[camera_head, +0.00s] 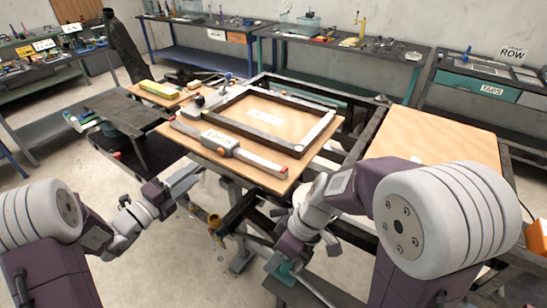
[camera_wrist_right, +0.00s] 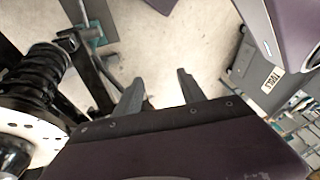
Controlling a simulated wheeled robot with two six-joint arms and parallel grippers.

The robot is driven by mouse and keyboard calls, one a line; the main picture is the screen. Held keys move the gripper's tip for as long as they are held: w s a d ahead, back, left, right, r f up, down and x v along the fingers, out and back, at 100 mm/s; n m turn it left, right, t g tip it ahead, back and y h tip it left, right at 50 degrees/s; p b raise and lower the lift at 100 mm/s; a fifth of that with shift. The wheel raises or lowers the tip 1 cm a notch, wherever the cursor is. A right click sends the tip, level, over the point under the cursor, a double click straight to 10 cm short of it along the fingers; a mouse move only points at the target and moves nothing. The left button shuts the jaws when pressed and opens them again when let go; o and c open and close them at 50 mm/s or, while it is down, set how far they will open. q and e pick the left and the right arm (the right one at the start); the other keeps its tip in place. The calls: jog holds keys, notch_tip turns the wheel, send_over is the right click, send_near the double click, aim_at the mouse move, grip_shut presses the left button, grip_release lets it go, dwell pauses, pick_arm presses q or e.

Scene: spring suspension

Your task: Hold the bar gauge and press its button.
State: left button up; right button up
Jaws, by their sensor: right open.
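The bar gauge (camera_head: 222,143) is a long grey bar with a thicker labelled box at its middle and red marks near its ends. It lies on the wooden tabletop in front of a dark rectangular frame. A small red spot shows on the box's near side; I cannot tell if it is the button. My left gripper (camera_head: 190,178) is below and left of the gauge in the head view, apart from it, its two fingers seemingly spread and empty. My right gripper (camera_wrist_right: 160,90) is open and empty, low over the floor and away from the gauge.
The rectangular frame (camera_head: 262,141) lies on the tabletop behind the gauge. A yellow-green block (camera_head: 160,88) sits at the table's left. Another wooden panel (camera_head: 430,138) is at the right. A coil spring with a disc (camera_wrist_right: 35,85) is at the left of the right wrist view.

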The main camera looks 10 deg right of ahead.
jog(key=w+a+r+n+t+y, duration=0.2)
jog(key=w+a+r+y, duration=0.2)
jog(key=w+r, duration=0.25)
jog(key=m+t+y, duration=0.1)
jog(key=t+y, duration=0.1)
jog(key=t, duration=0.4)
send_near(251, 156)
jog(key=a, duration=0.2)
jog(key=s+a, duration=0.1)
jog(key=a, duration=0.1)
jog(key=s+a, duration=0.1)
jog(key=shift+a+r, duration=0.15)
jog(key=shift+a, duration=0.25)
jog(key=shift+m+t+h, duration=0.6)
jog(key=shift+m, duration=0.2)
jog(key=d, duration=0.1)
jog(key=w+d, duration=0.1)
jog(key=d, duration=0.2)
jog(key=shift+w, duration=0.35)
jog(key=shift+d+f, duration=0.2)
jog(key=shift+d, duration=0.2)
jog(key=x, duration=0.9)
jog(key=shift+a, duration=0.1)
jog(key=c, duration=0.9)
grip_shut()
